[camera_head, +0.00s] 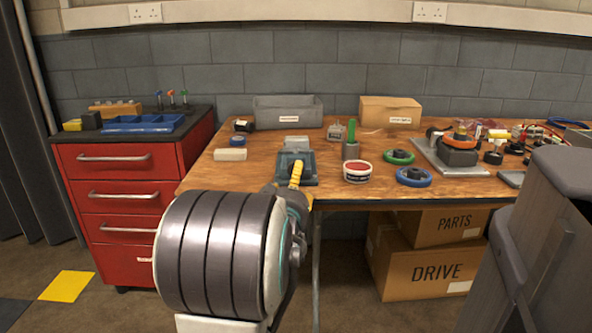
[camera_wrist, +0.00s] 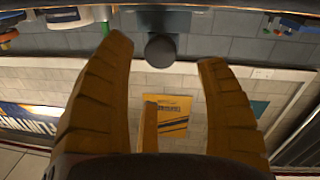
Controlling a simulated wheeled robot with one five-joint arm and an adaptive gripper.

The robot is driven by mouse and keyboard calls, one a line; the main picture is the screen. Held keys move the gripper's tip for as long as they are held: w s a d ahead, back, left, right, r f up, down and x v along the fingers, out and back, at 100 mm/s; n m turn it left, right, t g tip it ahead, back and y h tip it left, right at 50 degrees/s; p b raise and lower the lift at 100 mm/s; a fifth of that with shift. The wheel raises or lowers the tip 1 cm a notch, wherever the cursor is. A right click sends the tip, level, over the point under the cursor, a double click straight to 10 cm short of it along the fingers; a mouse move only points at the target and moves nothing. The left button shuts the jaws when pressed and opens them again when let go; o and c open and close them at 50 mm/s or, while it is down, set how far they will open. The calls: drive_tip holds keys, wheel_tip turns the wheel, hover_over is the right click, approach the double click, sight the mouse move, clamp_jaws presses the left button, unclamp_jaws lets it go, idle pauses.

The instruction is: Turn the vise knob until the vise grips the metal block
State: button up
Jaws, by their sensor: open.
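The vise (camera_head: 283,166) is a dark grey-teal body near the front edge of the wooden bench in the head view. A light grey block (camera_head: 297,141) shows at its back side; I cannot tell whether the jaws touch it. In the wrist view a round black knob (camera_wrist: 160,51) sits just beyond and between the tips of my gripper (camera_wrist: 158,48). The two yellow ribbed fingers are open, with a gap on either side of the knob. In the head view only one yellow finger (camera_head: 297,173) shows, in front of the vise, and my arm hides the knob.
Left of the vise lie a cream block (camera_head: 230,154) and a blue round item (camera_head: 237,141). A red drawer cabinet (camera_head: 125,200) stands left of the bench.

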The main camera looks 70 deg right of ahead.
drive_tip(key=shift+n, duration=0.5)
drive_tip(key=b+x, duration=0.1)
drive_tip(key=x, duration=0.1)
drive_tip(key=b+x, duration=0.2)
drive_tip(key=shift+f, duration=0.2)
drive_tip(key=shift+r+b+x, duration=0.1)
drive_tip(key=shift+b+x, duration=0.2)
drive_tip(key=shift+x, duration=0.55)
drive_tip(key=shift+r+b+x, duration=0.15)
drive_tip(key=shift+b+x, duration=0.15)
drive_tip(key=shift+x, duration=0.55)
drive_tip(key=c, duration=1.2)
